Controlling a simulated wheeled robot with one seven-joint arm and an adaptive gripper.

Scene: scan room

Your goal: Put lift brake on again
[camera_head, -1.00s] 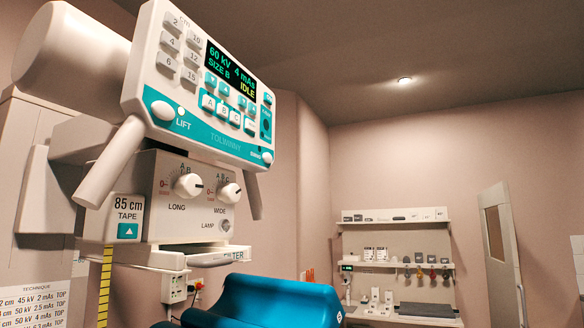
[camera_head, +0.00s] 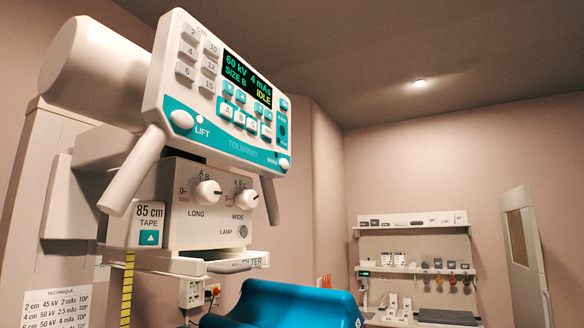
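The tube head's control panel (camera_head: 222,95) fills the upper left, tilted, with a display reading 60 kV, 4 mAs, SIZE B, IDLE. The word LIFT is printed on its teal strip, with a white oval button (camera_head: 182,119) to its left. A small round pale yellowish lamp (camera_head: 200,119) sits just above the word; it looks lit. A similar white button (camera_head: 284,163), labelled SWING, is at the strip's right end. A grip handle (camera_head: 134,172) slants down from the panel's left side. My gripper is not in view.
Below the panel is a box with LONG and WIDE knobs (camera_head: 207,194). A tape readout (camera_head: 149,223) shows 85 cm. A blue padded piece (camera_head: 285,305) stands below. Shelves (camera_head: 418,270) and a door (camera_head: 524,250) are at the back right.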

